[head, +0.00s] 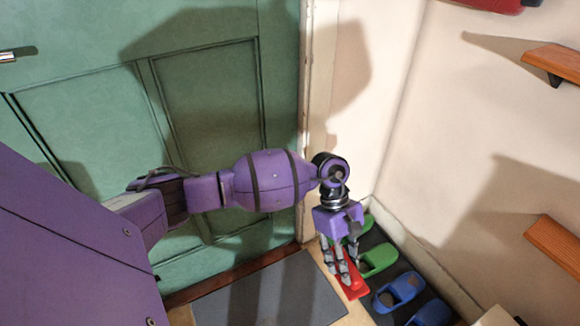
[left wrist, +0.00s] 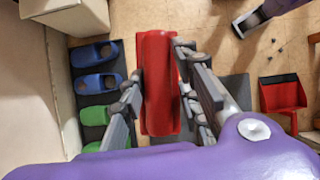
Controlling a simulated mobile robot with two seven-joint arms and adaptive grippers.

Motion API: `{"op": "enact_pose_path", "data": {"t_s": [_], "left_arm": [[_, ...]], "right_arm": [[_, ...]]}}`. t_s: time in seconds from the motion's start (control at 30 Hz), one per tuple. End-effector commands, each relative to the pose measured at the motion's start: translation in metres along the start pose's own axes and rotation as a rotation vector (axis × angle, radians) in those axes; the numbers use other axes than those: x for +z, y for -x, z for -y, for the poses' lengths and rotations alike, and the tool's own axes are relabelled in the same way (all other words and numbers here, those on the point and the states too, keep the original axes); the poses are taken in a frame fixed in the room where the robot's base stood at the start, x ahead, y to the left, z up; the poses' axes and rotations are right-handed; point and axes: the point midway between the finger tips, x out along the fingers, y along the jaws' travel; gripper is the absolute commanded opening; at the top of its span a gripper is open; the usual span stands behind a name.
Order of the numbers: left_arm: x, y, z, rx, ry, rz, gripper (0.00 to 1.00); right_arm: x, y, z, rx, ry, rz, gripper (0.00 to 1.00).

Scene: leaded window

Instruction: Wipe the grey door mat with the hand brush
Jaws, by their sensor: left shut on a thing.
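The red hand brush (head: 352,288) is held in my left gripper (head: 343,268). In the left wrist view the red brush (left wrist: 158,85) lies between the two fingers of the left gripper (left wrist: 160,95), which are shut on it. The grey door mat (head: 270,295) lies flat on the floor at the foot of the green door. The brush is near the mat's right end, by the slippers. The mat (left wrist: 236,90) shows partly behind the fingers in the left wrist view. The brush's height above the floor is hard to tell.
Blue slippers (head: 397,291) and green slippers (head: 379,258) stand on a dark tray (head: 375,238) along the wall. A red dustpan (left wrist: 283,95) lies on the floor beyond the mat. Small dark crumbs (left wrist: 275,45) are on the floor. The green door (head: 205,95) rises behind the mat.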

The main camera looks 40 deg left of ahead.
Motion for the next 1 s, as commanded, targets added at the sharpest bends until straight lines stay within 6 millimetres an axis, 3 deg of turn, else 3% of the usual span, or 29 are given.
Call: {"op": "enact_pose_path", "data": {"t_s": [0.03,0.1,0.3,0.5,0.7,1.0], "left_arm": [[-0.028,-0.037,0.003,0.027,0.088,0.009,0.09],[-0.057,-0.067,0.003,0.085,0.203,0.016,0.09],[-0.147,-0.145,0.015,0.243,0.52,0.037,0.09],[-0.232,-0.203,0.039,0.383,0.793,0.061,0.09],[-0.284,-0.229,0.061,0.471,0.955,0.081,0.09],[-0.303,-0.24,0.067,0.5,1.005,0.09,0.09]], "right_arm": [[0.015,-0.018,0.001,-0.003,0.001,0.019,0.64],[0.026,-0.033,0.002,-0.005,0.002,0.034,0.64],[0.048,-0.073,0.003,-0.014,0.015,0.059,0.64],[0.072,-0.108,0.004,-0.019,0.019,0.091,0.64],[0.079,-0.127,0.005,-0.024,0.021,0.102,0.64],[0.081,-0.139,0.005,-0.029,0.031,0.101,0.64]]}}
